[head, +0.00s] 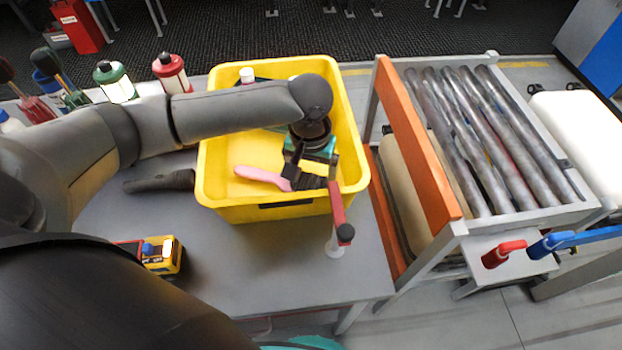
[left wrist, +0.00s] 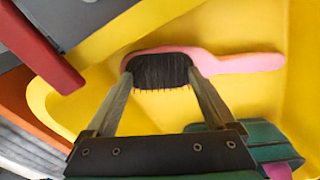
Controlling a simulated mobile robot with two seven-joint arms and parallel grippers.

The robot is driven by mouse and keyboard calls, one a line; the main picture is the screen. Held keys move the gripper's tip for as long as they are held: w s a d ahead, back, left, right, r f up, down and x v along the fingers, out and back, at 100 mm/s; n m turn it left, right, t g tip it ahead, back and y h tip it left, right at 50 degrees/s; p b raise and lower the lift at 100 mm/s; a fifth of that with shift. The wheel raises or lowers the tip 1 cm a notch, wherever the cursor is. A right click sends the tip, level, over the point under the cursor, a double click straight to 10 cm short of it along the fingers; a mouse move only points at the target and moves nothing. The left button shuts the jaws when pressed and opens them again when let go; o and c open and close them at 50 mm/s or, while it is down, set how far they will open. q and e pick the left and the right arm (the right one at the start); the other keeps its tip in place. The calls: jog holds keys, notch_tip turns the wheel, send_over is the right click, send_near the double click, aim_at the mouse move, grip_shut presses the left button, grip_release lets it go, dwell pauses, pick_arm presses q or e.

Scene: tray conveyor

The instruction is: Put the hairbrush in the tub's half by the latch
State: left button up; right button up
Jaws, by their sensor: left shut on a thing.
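The yellow tub (head: 222,200) stands on the grey table. My left gripper (head: 308,180) reaches into it near its front right corner and is shut on the head of the pink hairbrush (head: 262,176). In the left wrist view the fingers (left wrist: 160,72) clamp the dark bristle pad, and the pink handle (left wrist: 245,64) points right. I cannot tell whether the brush touches the tub floor. My right gripper is not in view.
A toy truck (head: 160,255) and a dark tapered object (head: 160,182) lie left of the tub. Bottles (head: 114,82) line the table's back left. A white-capped item (head: 247,76) shows at the tub's back. A roller conveyor (head: 490,140) with an orange side rail (head: 418,145) stands right.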

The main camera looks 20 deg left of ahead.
pick_arm(q)
jog(key=shift+f, duration=0.65)
jog(key=o, duration=1.1)
jog(key=shift+f, duration=0.1)
jog(key=r+p, duration=0.1)
jog(key=r, duration=0.7)
jog(key=r+p, duration=0.1)
jog(key=r, duration=0.3)
jog(key=shift+s+r+p, duration=0.15)
jog(key=shift+s+p, duration=0.15)
jog(key=shift+p, duration=0.05)
jog(key=shift+d, duration=0.1)
